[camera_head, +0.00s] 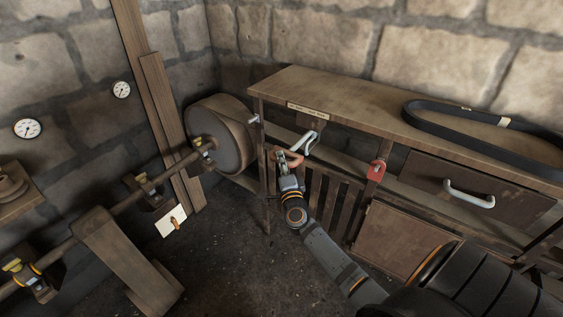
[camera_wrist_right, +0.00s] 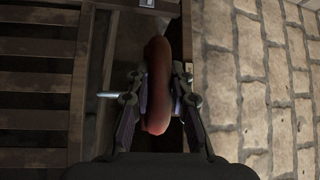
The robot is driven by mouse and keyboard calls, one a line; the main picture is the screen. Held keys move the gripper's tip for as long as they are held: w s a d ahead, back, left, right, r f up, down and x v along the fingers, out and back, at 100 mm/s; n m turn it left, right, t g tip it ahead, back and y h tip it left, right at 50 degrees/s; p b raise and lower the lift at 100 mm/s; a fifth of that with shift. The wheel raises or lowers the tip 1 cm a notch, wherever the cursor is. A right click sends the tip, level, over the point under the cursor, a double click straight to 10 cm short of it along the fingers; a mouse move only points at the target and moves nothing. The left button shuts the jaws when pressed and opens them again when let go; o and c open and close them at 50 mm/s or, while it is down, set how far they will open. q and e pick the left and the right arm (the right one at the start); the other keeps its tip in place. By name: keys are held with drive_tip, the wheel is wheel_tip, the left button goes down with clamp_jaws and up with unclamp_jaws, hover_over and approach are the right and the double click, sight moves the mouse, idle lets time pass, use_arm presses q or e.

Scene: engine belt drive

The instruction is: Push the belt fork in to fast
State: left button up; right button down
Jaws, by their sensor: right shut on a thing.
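A reddish-brown handle (camera_head: 290,158), which looks to be the belt fork's, is at the left end of the workbench, close to the wide wooden pulley drum (camera_head: 222,137). My right gripper (camera_head: 288,171) is shut on this handle. In the right wrist view the handle (camera_wrist_right: 157,85) stands between the two fingers of my right gripper (camera_wrist_right: 158,105). The fork's far end is hidden, and I cannot tell how far in it is. My left gripper is not in view.
The workbench (camera_head: 345,97) carries a black belt loop (camera_head: 440,122) at right. A light grey lever (camera_head: 311,142) and a red tag-like part (camera_head: 376,171) are on its front. A line shaft (camera_head: 128,200) runs at left. Dark floor (camera_head: 235,240) lies open between.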

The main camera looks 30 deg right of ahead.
drive_tip(key=w+d+b, duration=0.1)
drive_tip(key=w+d, duration=0.2)
drive_tip(key=d, duration=0.6)
drive_tip(key=shift+w+r, duration=0.15)
drive_tip(key=shift+w, duration=0.2)
drive_tip(key=c, duration=1.5)
unclamp_jaws()
drive_tip(key=shift+c, duration=0.2)
drive_tip(key=o, duration=0.4)
drive_tip(key=shift+d, duration=0.15)
drive_tip(key=shift+c, duration=0.2)
drive_tip(key=v, duration=1.2)
